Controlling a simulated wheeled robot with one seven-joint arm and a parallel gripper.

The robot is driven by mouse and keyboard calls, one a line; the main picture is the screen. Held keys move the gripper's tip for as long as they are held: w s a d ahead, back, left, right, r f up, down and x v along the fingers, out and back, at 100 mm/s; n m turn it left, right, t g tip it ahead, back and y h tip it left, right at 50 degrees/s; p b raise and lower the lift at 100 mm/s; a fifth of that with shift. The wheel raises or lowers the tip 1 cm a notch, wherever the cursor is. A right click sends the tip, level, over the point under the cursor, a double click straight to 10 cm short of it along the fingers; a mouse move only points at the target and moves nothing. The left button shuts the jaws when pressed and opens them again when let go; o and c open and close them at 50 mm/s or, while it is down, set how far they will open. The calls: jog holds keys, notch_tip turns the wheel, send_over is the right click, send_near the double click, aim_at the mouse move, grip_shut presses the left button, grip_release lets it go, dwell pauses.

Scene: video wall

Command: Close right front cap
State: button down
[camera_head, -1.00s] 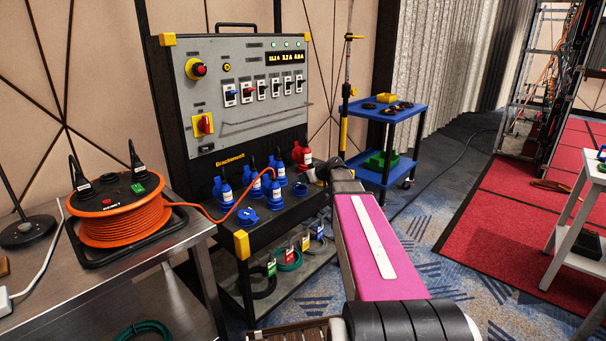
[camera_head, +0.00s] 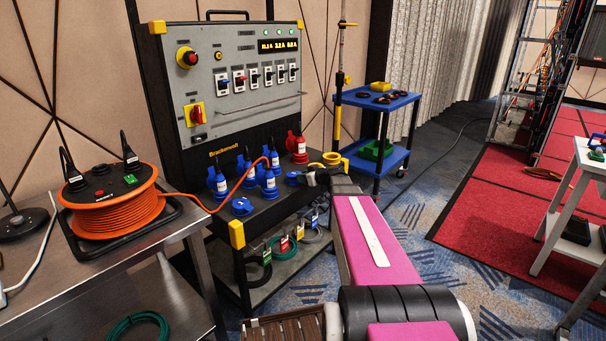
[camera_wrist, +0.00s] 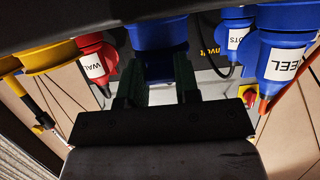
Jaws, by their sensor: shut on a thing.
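The blue right front cap (camera_head: 293,178) is at the right front of the black socket shelf under the grey panel. My gripper (camera_head: 305,178) reaches it from the right, low over the shelf. In the wrist view, the two dark green fingers of my gripper (camera_wrist: 158,85) are shut on the blue cap (camera_wrist: 155,62), one on each side. The cap's lower part and the socket are largely hidden, so I cannot tell whether it is seated.
Another blue cap (camera_head: 242,206) is at the front left. The orange cable reel (camera_head: 115,208) sits on a metal table at left.

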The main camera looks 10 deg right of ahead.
jog(key=shift+s+f, duration=0.1)
jog(key=shift+f, duration=0.85)
jog(key=c, duration=0.8)
grip_release()
jog(key=shift+c, duration=0.2)
jog(key=v, duration=1)
jog(key=shift+s+d+r, duration=0.15)
jog(key=shift+s+d, duration=0.1)
jog(key=shift+s, duration=0.05)
